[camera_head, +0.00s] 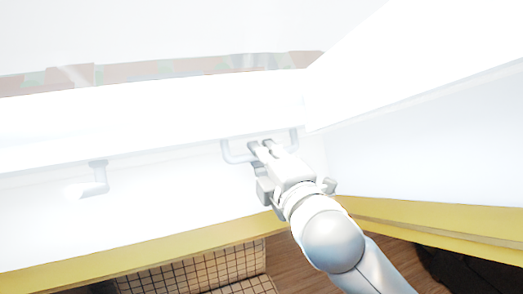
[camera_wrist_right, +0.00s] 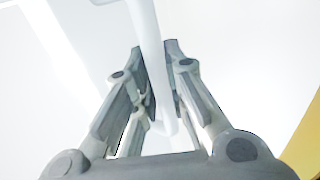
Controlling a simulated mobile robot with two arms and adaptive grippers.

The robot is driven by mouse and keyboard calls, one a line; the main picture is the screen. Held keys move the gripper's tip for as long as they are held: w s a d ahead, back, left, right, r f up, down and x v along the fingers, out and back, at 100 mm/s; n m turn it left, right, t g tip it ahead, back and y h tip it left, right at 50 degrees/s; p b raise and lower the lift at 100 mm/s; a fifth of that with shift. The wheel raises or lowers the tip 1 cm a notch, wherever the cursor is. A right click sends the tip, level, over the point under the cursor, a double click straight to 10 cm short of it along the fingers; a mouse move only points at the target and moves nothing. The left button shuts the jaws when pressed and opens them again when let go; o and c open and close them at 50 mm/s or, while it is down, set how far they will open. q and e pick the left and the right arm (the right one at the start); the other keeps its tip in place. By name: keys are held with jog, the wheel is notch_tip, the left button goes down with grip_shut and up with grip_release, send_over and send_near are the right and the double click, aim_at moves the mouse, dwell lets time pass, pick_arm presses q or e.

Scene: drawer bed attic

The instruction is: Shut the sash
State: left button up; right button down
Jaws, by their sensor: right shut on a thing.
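A pale U-shaped handle (camera_head: 228,152) is fixed to a white panel (camera_head: 180,185), which looks like the sash. My right gripper (camera_head: 262,147) reaches up from below with its fingers at the middle of this handle. In the right wrist view the handle's white bar (camera_wrist_right: 150,38) passes between the two fingers of the gripper (camera_wrist_right: 160,75), which are closed around it. Glare washes out the panel's edges, so I cannot tell how far the sash stands open. My left gripper is out of view.
A second small pale fitting (camera_head: 95,182) sticks out at the left. A yellow edge (camera_head: 140,262) runs below the white panel, with a gridded surface (camera_head: 200,272) and wooden floor (camera_head: 290,262) beneath. A large white slanted surface (camera_head: 430,140) lies at the right.

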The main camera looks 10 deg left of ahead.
jog(key=c, duration=1.9)
grip_release()
jog(key=shift+a+f, duration=0.1)
jog(key=shift+f, duration=0.85)
jog(key=shift+o, duration=0.9)
jog(key=shift+s, duration=0.15)
jog(key=v, duration=1.2)
jog(key=shift+s+d+r, duration=0.2)
jog(key=shift+d+r, duration=0.15)
jog(key=shift+r, duration=0.15)
